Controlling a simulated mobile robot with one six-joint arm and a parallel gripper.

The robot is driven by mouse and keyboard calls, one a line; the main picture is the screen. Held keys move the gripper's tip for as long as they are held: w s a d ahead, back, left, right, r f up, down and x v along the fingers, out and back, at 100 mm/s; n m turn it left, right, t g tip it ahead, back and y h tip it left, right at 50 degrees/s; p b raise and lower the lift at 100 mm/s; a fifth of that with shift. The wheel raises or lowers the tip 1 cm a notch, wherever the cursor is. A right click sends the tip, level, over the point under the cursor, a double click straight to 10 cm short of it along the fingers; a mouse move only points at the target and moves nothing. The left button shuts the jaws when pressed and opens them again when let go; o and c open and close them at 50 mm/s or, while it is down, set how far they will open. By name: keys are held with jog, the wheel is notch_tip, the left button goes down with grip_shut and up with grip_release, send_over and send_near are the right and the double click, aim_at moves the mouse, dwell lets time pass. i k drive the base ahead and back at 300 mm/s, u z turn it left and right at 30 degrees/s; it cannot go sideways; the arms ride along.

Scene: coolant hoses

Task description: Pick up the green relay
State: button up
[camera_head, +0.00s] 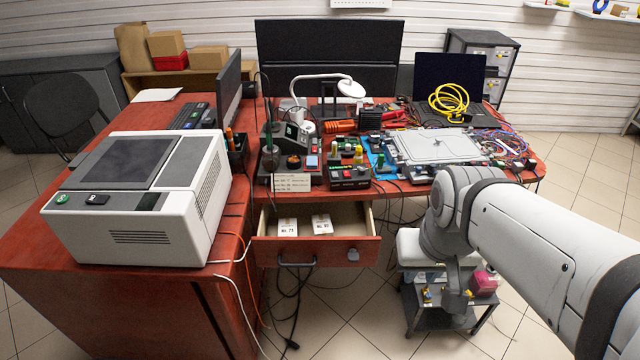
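I cannot pick out the green relay with certainty. A small green upright piece (380,161) stands among small parts near the middle of the red workbench (225,262), but it is too small to tell what it is. My arm comes in from the right and bends down in front of the bench's right part. My gripper (458,308) hangs low at the end of the arm, below the bench top and well apart from the green piece. Its fingers cannot be made out, and no held thing shows.
An open drawer (315,257) with two white boxes juts from the bench front. A large grey-white machine (140,200) fills the left side. A laptop with a yellow cable coil (449,101) and tangled wires crowd the right. A small shelf stand (420,318) is beside my gripper.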

aim_at(500, 165)
jog(key=z, duration=0.65)
jog(key=k, duration=1.1)
jog(key=z, duration=1.45)
jog(key=i, duration=1.65)
jog(key=u, duration=0.6)
jog(key=i, duration=1.4)
jog(key=u, duration=1.25)
jog(key=i, duration=0.55)
jog(key=u, duration=0.25)
jog(key=k, duration=0.55)
